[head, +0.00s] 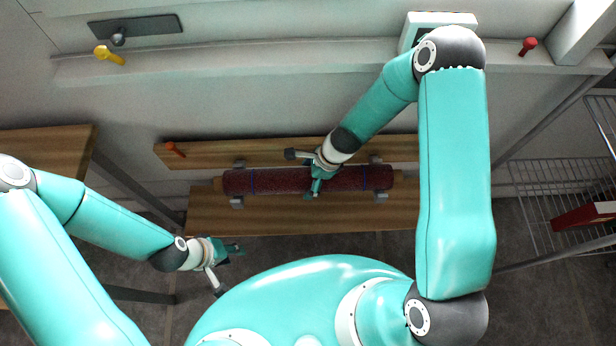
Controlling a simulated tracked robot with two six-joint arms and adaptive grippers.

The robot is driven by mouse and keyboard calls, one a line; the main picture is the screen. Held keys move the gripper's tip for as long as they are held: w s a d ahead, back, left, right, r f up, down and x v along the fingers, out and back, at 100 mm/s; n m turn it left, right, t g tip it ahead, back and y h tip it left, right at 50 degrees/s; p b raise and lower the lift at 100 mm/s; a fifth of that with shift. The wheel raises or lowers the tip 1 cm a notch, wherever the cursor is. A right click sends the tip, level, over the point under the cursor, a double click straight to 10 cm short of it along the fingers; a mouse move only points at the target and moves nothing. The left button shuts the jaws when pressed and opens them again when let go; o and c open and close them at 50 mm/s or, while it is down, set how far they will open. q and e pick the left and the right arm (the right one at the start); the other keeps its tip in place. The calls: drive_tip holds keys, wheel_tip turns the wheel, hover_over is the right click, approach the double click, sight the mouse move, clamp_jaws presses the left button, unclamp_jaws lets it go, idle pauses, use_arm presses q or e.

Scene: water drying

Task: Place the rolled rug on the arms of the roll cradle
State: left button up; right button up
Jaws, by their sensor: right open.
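The rolled rug (275,181), dark red with blue bands, lies lengthwise left to right over the wooden bench. The roll cradle shows as small grey arm pieces (237,202) at the rug's left and right parts, on its near and far sides; the rug lies between them. From above I cannot tell how fully it rests on them. My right gripper (313,189) is open at the middle of the rug, its fingers over the roll and partly hiding it. My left gripper (236,248) is away from the rug, near the bench's front left; its finger opening is unclear.
A wire rack (545,180) with a red box (590,215) stands right. Another wooden table (45,148) is left.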

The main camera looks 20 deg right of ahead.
drive_tip(key=p+v, duration=0.7)
drive_tip(key=v, duration=0.4)
drive_tip(key=shift+p, duration=0.3)
drive_tip(key=shift+s+d+r, duration=0.1)
drive_tip(key=shift+d+r, duration=0.05)
drive_tip(key=shift+r, duration=0.1)
drive_tip(key=s+a+f+n, duration=0.1)
drive_tip(key=s+a+n, duration=0.1)
drive_tip(key=s+n, duration=0.4)
drive_tip(key=s+a+f+n, duration=0.2)
drive_tip(key=s+n, duration=0.4)
drive_tip(key=n, duration=0.7)
drive_tip(key=shift+a+f+g, duration=0.15)
drive_tip(key=shift+a+g, duration=0.15)
drive_tip(key=shift+a, duration=0.1)
drive_tip(key=shift+s, duration=0.1)
